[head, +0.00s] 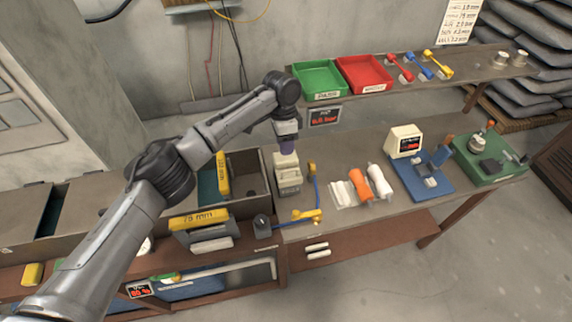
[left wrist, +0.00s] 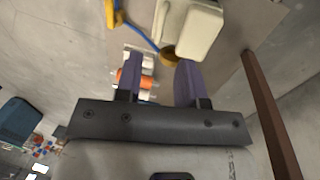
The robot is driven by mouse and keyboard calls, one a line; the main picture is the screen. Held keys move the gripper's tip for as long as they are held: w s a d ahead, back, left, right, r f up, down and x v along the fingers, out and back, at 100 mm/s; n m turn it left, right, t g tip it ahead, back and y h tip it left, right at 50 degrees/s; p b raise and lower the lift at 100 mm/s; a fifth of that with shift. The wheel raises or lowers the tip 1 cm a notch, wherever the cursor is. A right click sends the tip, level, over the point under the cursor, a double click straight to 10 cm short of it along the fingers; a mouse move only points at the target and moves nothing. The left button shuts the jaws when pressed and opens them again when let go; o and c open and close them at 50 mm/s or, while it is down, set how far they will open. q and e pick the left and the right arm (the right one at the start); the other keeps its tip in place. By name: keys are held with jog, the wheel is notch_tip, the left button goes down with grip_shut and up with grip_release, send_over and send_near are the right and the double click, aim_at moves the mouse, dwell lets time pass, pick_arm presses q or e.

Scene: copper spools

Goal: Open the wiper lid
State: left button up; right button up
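A beige box with a raised top (head: 287,176), which looks like the wiper, stands near the left end of the workbench. I cannot make out a lid seam, but the top looks shut. In the left wrist view the pale box (left wrist: 192,28) is at the top, just beyond the fingertips. My left gripper (head: 288,146) points down just above the box. In the left wrist view its two purple fingers (left wrist: 161,68) are apart with nothing held between them. Contact with the box cannot be told. My right gripper is not in view.
A blue bar with yellow ends (head: 317,194) stands close right of the box. White and orange rolls (head: 361,186) lie farther right, then a blue fixture (head: 424,178) and a green one (head: 490,160). Open grey bins are at left. Green and red trays (head: 318,80) sit on the shelf.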

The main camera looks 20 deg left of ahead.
pick_arm(q)
send_over(286, 166)
jog(key=s+d, duration=0.2)
jog(key=s, duration=0.2)
jog(key=f, duration=0.8)
jog(key=shift+w+a+f, duration=0.2)
jog(key=shift+a+f, duration=0.05)
jog(key=shift+f, duration=0.1)
grip_shut()
